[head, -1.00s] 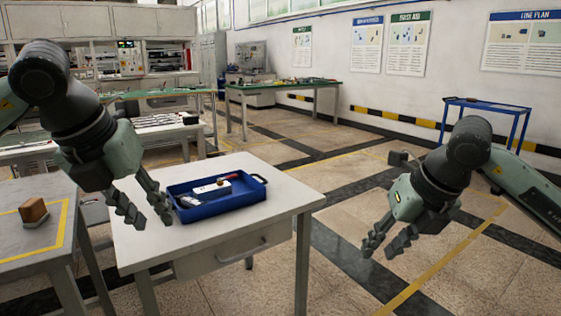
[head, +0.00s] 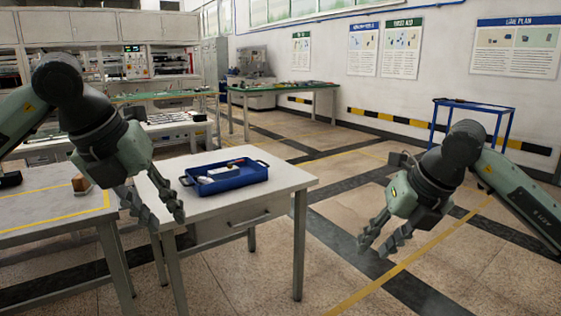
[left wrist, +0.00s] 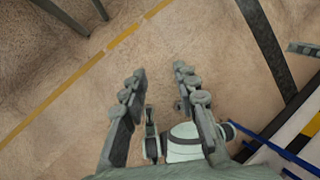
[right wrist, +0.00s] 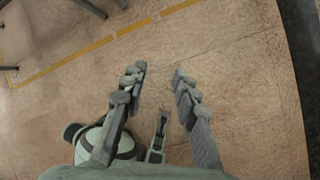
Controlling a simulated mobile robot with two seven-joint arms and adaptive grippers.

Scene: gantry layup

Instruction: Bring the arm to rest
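My left gripper (head: 160,217) hangs in front of the white table (head: 285,178), its fingers pointing down and spread apart with nothing between them. The left wrist view shows the same open fingers (left wrist: 159,73) over bare floor. My right gripper (head: 376,247) hangs over open floor to the right of the table. Its fingers are apart and empty, as the right wrist view (right wrist: 159,72) also shows. A blue tray (head: 240,181) with a white item and other small things in it sits on the white table, to the right of my left gripper and apart from it.
A grey table (head: 40,216) with a yellow outline and a brown block (head: 81,183) stands at the left. A green-topped bench (head: 290,88) and a blue-framed stand (head: 470,108) are farther back. The tiled floor at the right is clear.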

